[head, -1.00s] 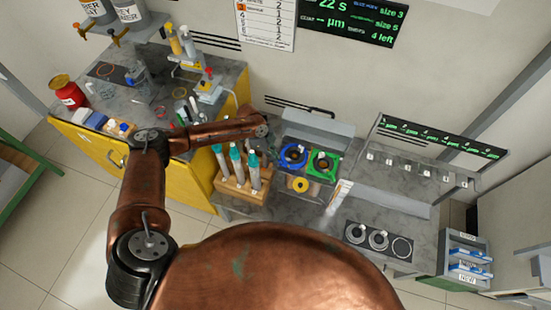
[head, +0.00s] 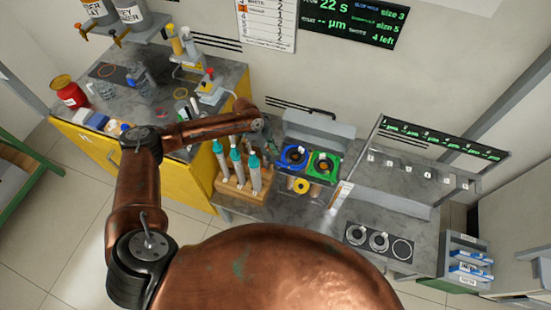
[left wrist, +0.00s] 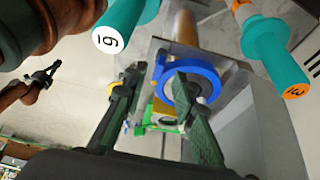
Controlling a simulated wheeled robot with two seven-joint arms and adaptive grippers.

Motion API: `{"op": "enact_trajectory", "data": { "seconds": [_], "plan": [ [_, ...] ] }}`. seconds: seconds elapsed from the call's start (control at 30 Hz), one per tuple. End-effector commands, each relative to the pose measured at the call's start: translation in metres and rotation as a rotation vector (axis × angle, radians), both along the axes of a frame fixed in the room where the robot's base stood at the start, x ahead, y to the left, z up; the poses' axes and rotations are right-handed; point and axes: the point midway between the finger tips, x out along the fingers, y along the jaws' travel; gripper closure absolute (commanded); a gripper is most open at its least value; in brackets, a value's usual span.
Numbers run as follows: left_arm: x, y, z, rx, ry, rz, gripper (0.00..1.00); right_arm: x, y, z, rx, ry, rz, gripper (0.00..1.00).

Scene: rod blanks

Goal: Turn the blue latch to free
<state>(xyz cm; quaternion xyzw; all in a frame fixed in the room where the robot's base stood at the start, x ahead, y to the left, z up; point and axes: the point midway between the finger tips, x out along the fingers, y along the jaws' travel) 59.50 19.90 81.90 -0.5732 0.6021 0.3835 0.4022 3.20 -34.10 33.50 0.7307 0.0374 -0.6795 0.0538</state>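The blue latch (head: 293,155) is a blue ring on a grey holder, left of a similar green ring (head: 323,165). It shows close up in the left wrist view (left wrist: 212,76), above a partly hidden green part. My left gripper (head: 270,133) is beside the blue ring, on its left. In the left wrist view its two dark fingers (left wrist: 157,84) are apart with nothing clasped between them. The right finger overlaps the blue ring's lower left; I cannot tell whether it touches. A dark gripper on a copper arm, my right one (left wrist: 42,77), shows small at the left.
Teal-capped tubes (head: 236,160) stand in a wooden rack (head: 232,187) just left of the rings; two teal caps loom close in the left wrist view (left wrist: 272,45). A grey bench (head: 365,185) lies to the right.

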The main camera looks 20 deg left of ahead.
Motion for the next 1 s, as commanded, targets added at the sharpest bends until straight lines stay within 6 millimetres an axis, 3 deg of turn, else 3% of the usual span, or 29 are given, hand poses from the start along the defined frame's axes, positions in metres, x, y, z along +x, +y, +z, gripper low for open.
{"op": "enact_trajectory", "data": {
  "seconds": [0.2,0.4,1.0],
  "plan": [
    [0.002,0.018,0.044,0.0,-0.003,0.0,0.75,0.0,0.0,0.0,0.0,0.0,0.0,1.0],
    [0.002,0.028,0.069,0.001,-0.001,-0.001,0.75,0.0,0.0,0.0,0.0,0.0,0.0,1.0],
    [0.002,0.032,0.077,0.0,0.0,0.0,0.75,0.0,0.001,0.0,0.0,0.0,-0.001,1.0]
  ]
}}
